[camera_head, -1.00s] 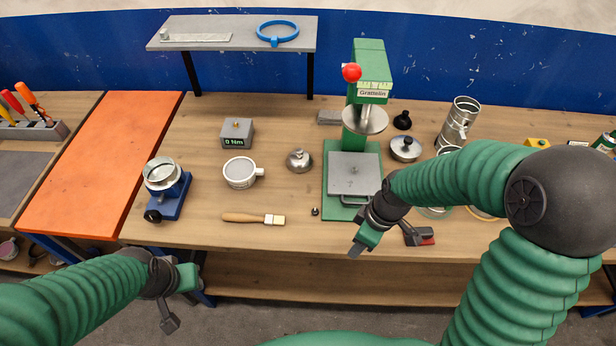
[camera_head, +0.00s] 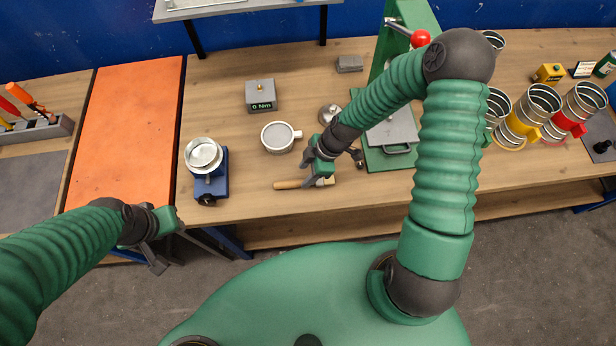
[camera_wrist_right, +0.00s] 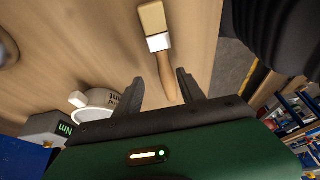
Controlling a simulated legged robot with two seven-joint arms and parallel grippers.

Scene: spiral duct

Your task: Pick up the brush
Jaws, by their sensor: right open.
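The brush lies flat on the wooden bench near its front edge. In the head view its wooden handle (camera_head: 288,185) shows to the left of my right gripper (camera_head: 318,170), which covers part of the brush. In the right wrist view the brush (camera_wrist_right: 157,38) shows its pale bristles and white band, with the handle running down between my right gripper's fingers (camera_wrist_right: 157,90). That gripper is open and apart from the brush as far as I can see. My left gripper (camera_head: 163,240) is in front of the orange panel and empty; its jaws are unclear.
A white-rimmed round cup (camera_head: 278,137) stands just behind the brush. A blue stand (camera_head: 208,180) is to the left, a grey box (camera_head: 261,95) further back. A green press (camera_head: 385,150) stands to the right. Bench space between the blue stand and brush is clear.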

